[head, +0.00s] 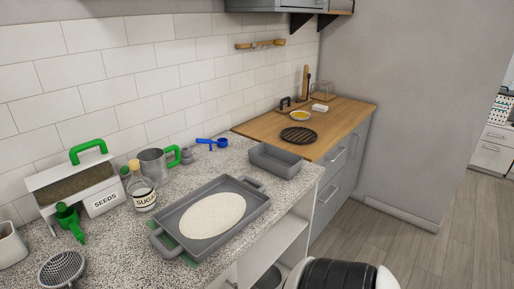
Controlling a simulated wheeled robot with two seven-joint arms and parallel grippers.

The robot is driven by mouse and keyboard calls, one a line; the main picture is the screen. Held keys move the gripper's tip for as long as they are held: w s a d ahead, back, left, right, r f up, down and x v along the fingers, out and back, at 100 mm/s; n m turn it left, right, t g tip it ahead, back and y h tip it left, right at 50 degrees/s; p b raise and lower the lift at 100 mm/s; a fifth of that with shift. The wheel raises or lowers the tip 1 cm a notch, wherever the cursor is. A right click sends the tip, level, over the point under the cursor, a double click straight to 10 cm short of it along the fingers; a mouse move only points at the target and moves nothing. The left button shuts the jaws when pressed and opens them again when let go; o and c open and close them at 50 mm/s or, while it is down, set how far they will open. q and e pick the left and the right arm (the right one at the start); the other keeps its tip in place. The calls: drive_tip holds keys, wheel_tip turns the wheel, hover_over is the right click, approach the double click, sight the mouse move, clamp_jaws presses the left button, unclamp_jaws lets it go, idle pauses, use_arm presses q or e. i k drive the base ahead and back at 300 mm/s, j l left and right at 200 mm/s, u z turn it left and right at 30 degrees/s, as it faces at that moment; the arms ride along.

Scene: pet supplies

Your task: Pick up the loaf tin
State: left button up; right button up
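The loaf tin (275,161) is a grey, rectangular, open-topped tin. It stands upright on the speckled stone counter, near the counter's right end, beside the wooden worktop. It looks empty, though its floor is only partly visible. Neither of my grippers shows in the head view, so nothing is seen touching the tin.
A grey handled baking tray (242,225) holding flat pale dough (212,215) lies left of the tin. Blue measuring scoops (211,143) lie behind. A black trivet (298,136) lies on the wooden worktop (345,112).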

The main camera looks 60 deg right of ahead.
sight(284, 164)
drive_tip(key=z, duration=2.2)
drive_tip(key=i+l+u, duration=0.4)
drive_tip(key=i, duration=0.2)
drive_tip(key=i+l+u, duration=0.4)
drive_tip(key=i+l, duration=0.15)
